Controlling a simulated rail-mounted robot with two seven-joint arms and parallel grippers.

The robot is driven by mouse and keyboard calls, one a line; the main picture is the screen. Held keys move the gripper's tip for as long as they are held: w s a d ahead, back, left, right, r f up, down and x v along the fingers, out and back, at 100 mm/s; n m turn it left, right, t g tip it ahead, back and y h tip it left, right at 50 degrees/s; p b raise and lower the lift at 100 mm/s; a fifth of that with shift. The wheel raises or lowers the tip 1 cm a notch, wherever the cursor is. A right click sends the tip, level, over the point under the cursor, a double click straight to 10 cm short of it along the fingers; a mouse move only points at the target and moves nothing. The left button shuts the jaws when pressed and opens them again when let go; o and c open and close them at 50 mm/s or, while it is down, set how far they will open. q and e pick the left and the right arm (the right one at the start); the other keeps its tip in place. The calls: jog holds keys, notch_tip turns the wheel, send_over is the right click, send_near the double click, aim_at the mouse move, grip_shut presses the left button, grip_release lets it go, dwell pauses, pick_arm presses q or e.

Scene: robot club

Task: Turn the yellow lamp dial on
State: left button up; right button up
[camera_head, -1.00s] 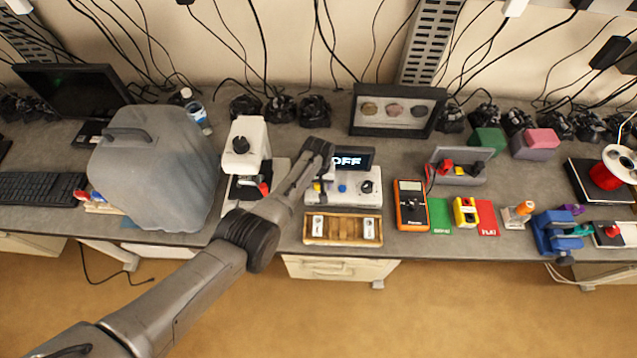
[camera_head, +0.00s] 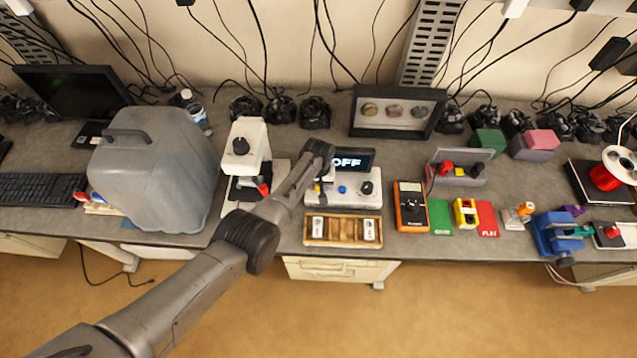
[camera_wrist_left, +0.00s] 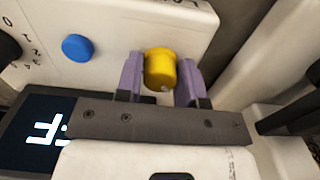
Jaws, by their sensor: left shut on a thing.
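The yellow dial (camera_wrist_left: 160,69) sits on a white panel (camera_wrist_left: 110,40) in the left wrist view. My left gripper (camera_wrist_left: 161,80) has its two purple fingers shut on the dial, one on each side. A blue knob (camera_wrist_left: 78,48) is beside it on the same panel. In the head view, my left gripper (camera_head: 318,182) reaches down to the white box (camera_head: 350,201) and largely hides the dial. The box's dark display (camera_head: 347,161) reads OFF. My right gripper does not show.
A white device with a red part (camera_head: 246,160) stands left of the box, close to my arm. A wooden tray (camera_head: 343,231) lies in front. An orange multimeter (camera_head: 411,205) is to the right. A large grey canister (camera_head: 155,170) stands at the left.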

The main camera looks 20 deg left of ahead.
pick_arm(q)
jog(key=shift+m, duration=0.4)
jog(key=m, duration=0.8)
jog(key=shift+m+p, duration=0.3)
jog(key=m, duration=0.4)
jog(key=shift+m, duration=2.4)
jog(key=o, duration=0.9)
